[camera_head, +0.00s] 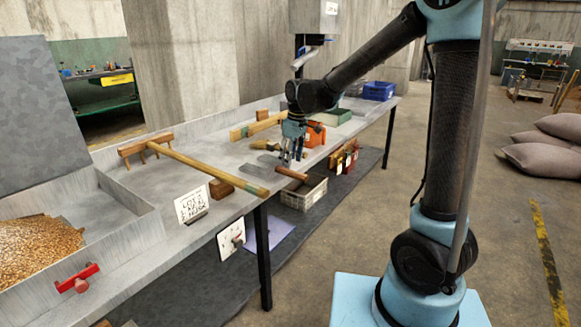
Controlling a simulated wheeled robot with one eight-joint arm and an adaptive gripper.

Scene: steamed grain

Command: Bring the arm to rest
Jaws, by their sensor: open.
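My arm rises from its blue base at the right and bends over the long grey table (236,157). My gripper (288,160) points down above the right part of the table, near its front edge. Its fingers look apart, with nothing seen between them. A short tool with a brown wooden handle (291,173) lies just below and beside the fingertips. I cannot tell whether the fingers touch it.
A wooden rake (200,166) lies along the table, left of my gripper. A sign (191,204), a small wooden block (221,189), an orange item (314,136) and a blue crate (378,91) also stand there. A grain bin (150,232) is at left.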

